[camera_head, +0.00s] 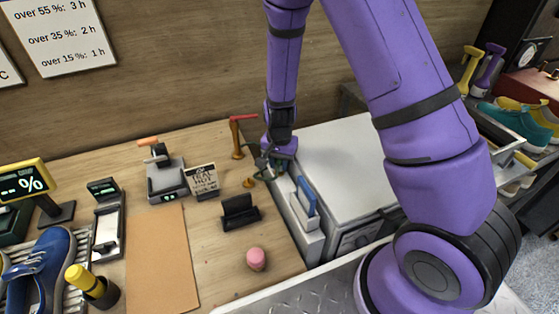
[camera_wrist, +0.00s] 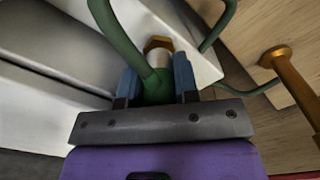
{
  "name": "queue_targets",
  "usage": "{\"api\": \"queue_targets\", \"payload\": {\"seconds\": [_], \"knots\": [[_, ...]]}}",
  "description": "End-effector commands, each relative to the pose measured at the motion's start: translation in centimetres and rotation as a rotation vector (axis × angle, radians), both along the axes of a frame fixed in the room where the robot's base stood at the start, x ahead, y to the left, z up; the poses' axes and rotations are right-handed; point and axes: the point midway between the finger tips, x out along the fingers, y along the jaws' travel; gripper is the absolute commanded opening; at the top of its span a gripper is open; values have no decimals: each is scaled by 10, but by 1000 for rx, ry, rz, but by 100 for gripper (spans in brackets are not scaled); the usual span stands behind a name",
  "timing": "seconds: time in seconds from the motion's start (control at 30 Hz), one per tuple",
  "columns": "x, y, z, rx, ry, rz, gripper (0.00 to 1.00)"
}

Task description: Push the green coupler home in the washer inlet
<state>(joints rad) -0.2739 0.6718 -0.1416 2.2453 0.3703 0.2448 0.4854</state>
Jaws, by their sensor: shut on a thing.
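The green coupler (camera_wrist: 157,88) with its green hose (camera_wrist: 128,42) is between the two blue fingertips of my gripper (camera_wrist: 158,86) in the wrist view. The fingers are shut on it. A pale collar and a brass fitting (camera_wrist: 158,43) sit right beyond the coupler, in line with it. I cannot tell how deep the coupler sits on the fitting. In the head view my gripper (camera_head: 280,160) is low at the left rear of the white washer (camera_head: 345,150), and the coupler is mostly hidden there.
A brass tap with a red handle (camera_head: 238,138) stands on the wooden counter left of my gripper. A blue-topped piece (camera_head: 306,196) sits in a white holder in front. A black stand (camera_head: 239,212) and a pink item (camera_head: 256,259) lie on the counter nearby.

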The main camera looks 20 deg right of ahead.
Motion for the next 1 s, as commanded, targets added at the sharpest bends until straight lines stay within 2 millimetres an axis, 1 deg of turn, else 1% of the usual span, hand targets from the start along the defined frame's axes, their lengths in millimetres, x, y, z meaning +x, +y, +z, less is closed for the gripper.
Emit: {"api": "queue_targets", "payload": {"seconds": [0.37, 0.4, 0.47, 0.5, 0.53, 1.0], "knots": [[0, 0, -9, 0, 2, 0, 8], [0, 0, -9, 0, 1, 0, 31], [0, 0, -9, 1, 1, 0, 45], [0, 0, -9, 0, 1, 0, 54], [0, 0, -9, 0, 1, -1, 58], [-2, -4, -9, -3, 5, -6, 58]]}}
